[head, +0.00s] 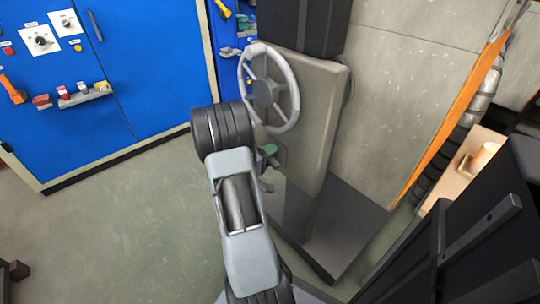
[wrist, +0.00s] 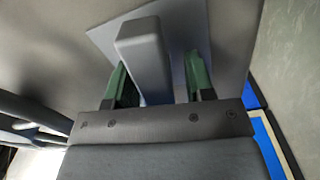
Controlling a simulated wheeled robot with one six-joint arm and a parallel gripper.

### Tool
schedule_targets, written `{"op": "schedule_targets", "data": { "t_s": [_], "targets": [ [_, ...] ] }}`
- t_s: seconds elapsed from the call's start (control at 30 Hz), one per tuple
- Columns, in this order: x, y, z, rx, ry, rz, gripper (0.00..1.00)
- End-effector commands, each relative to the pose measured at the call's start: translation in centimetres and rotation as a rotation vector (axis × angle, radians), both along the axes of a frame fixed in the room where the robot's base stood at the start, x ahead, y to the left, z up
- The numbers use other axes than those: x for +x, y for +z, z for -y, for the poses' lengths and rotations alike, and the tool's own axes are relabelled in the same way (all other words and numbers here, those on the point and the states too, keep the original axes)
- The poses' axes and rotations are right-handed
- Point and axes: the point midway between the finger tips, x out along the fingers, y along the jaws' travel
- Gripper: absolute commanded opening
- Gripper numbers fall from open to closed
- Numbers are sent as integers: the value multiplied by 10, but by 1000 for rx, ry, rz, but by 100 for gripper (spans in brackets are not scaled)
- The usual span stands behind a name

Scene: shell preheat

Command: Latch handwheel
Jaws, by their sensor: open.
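The handwheel (head: 268,88) is a light grey spoked ring with a dark hub on the side of a beige cabinet panel (head: 318,120). My gripper (head: 268,165) is below the wheel, mostly hidden behind my arm, with a green finger showing. In the wrist view my gripper (wrist: 157,62) is open, with one green finger on each side of a grey bar-shaped latch handle (wrist: 140,42). The handle stands out from a pale plate (wrist: 182,25). I see a gap at the right finger; contact at the left finger cannot be told. Curved grey bars at the left edge look like wheel parts (wrist: 25,120).
A blue control cabinet (head: 150,80) with knobs and a small shelf (head: 86,97) stands at the left. An orange-edged panel (head: 455,105) and a wooden shelf (head: 460,165) are at the right.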

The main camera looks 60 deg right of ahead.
Motion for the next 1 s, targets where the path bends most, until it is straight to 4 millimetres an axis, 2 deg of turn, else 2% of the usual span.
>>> {"op": "schedule_targets", "data": {
  "t_s": [0.1, 0.6, 1.0],
  "targets": [
    [0, 0, 0, 0, 0, 0, 47],
    [0, 0, 0, 0, 0, 0, 0],
    [0, -1, 0, 59, 0, -175, 0]
  ]
}}
